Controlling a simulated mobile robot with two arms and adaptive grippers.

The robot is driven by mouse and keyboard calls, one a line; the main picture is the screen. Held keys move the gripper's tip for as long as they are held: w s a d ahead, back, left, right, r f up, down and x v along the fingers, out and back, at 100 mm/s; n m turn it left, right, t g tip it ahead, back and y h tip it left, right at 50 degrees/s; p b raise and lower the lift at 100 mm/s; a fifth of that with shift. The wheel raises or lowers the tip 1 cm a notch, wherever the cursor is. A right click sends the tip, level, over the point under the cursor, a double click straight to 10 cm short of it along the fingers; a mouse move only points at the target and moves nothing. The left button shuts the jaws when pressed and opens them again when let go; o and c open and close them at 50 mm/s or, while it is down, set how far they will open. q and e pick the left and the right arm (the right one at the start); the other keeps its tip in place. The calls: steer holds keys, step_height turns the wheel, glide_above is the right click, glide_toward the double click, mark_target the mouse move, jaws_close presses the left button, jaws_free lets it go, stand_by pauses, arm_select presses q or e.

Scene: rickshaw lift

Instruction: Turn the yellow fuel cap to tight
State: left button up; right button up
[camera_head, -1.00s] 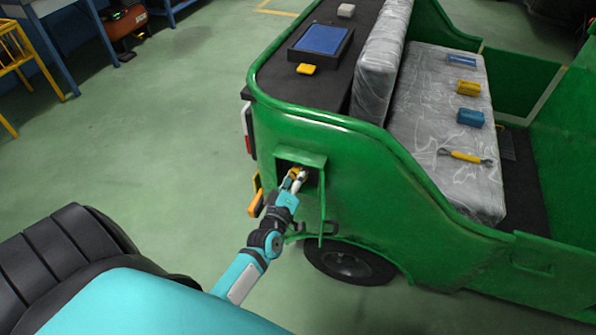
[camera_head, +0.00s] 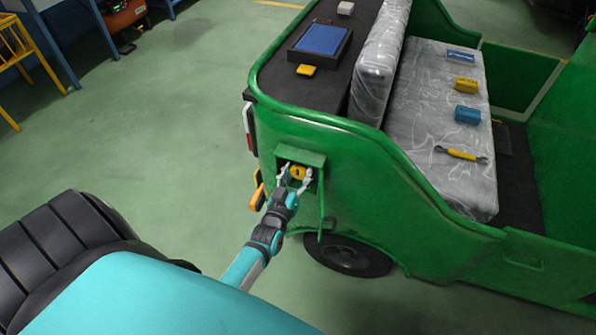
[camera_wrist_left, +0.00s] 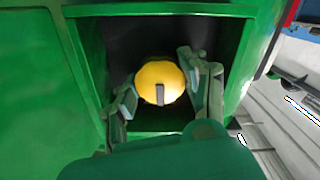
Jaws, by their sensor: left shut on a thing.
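The yellow fuel cap (camera_head: 298,172) sits in an open recess in the side of the green rickshaw (camera_head: 345,165). In the left wrist view the round cap (camera_wrist_left: 160,78) has a dark, nearly upright bar on its lower middle. My left gripper (camera_head: 296,180) reaches into the recess and is shut on the cap, one finger on each side. In the left wrist view the left gripper's fingers (camera_wrist_left: 160,92) flank the cap, and its face shows between them. My right gripper is not in view.
The recess walls (camera_wrist_left: 88,60) stand close around the fingers. A wheel (camera_head: 350,256) is below the recess. The grey seat (camera_head: 440,125) carries a blue box (camera_head: 467,115), a yellow box (camera_head: 465,84) and a yellow-handled tool (camera_head: 461,154). Open floor (camera_head: 160,130) lies to the left.

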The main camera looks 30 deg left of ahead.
arm_select(q)
steer(key=shift+m, duration=0.3)
steer(key=o, duration=1.2)
steer(key=shift+w, duration=0.1)
steer(key=shift+c, duration=0.2)
steer(key=v, duration=1.2)
